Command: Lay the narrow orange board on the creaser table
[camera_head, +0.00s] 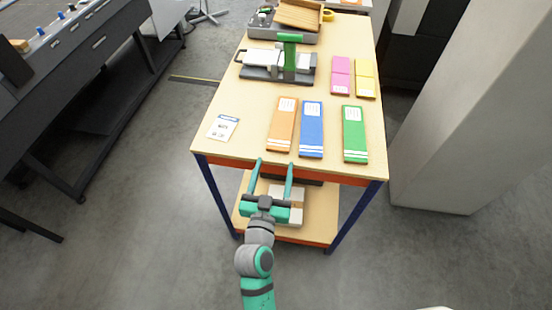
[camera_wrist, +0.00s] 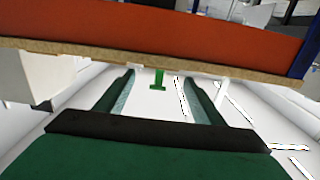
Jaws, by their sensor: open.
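The narrow orange board (camera_head: 282,125) lies flat on the wooden table, leftmost in the front row, with a white label at its far end and white stripes at its near end. A creaser-like machine (camera_head: 268,73) with a grey base, pale bed and green upright handle stands farther back on the same table. I take its bed for the creaser table; it looks bare. My gripper (camera_head: 275,165) is open and empty at the table's front edge, short of the orange board. In the wrist view the two fingers (camera_wrist: 156,84) are spread apart below the table's edge; the orange board is not visible there.
Blue (camera_head: 312,129) and green (camera_head: 354,134) boards lie right of the orange one; pink (camera_head: 340,76) and yellow (camera_head: 365,79) ones lie behind. A white card (camera_head: 223,128) lies at left. The red-orange table edge (camera_wrist: 150,30) crosses the wrist view. A pillar (camera_head: 440,120) stands right.

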